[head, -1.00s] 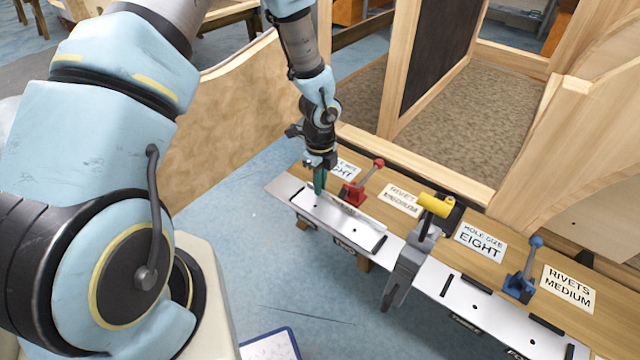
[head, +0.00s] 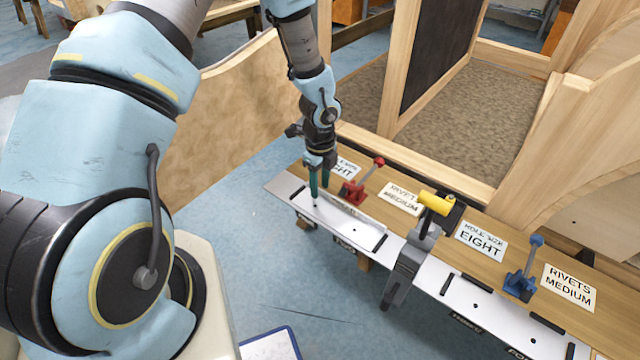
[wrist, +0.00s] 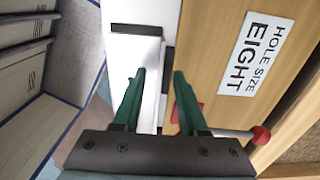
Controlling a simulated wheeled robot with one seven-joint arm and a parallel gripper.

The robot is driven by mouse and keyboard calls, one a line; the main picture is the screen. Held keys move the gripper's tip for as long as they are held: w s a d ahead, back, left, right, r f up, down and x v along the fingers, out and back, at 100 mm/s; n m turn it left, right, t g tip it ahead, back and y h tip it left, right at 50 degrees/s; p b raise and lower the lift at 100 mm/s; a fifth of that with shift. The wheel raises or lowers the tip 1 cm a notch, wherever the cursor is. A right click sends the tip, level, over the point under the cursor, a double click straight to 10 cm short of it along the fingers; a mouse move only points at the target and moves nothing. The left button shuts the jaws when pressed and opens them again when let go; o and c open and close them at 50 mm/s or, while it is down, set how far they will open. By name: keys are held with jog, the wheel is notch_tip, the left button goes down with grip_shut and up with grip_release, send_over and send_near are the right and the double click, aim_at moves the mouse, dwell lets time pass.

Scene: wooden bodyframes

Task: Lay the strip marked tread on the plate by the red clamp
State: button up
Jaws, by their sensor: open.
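The metal plate (head: 283,187) runs along the front of the wooden bench, and the red clamp (head: 354,188) stands behind its left part. A pale strip (head: 345,214) lies on the plate in front of the red clamp. I cannot read its marking. My gripper (head: 319,200) points down at the strip's left end, its two green fingers spread apart. In the wrist view my gripper (wrist: 160,72) is open, with the strip (wrist: 152,75) between its fingers and not gripped. Part of the red clamp (wrist: 262,135) shows beside the right finger.
A grey clamp with a yellow handle (head: 435,204) rises across the plate to the right. Beyond it stands a blue clamp (head: 523,278). Dark stop bars (head: 379,245) sit on the plate. Wooden frame panels stand behind the bench; open floor lies in front.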

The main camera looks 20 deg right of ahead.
notch_tip(320, 180, up, 11)
jog(key=b, duration=0.1)
dwell(0.5)
jog(key=shift+f, duration=0.1)
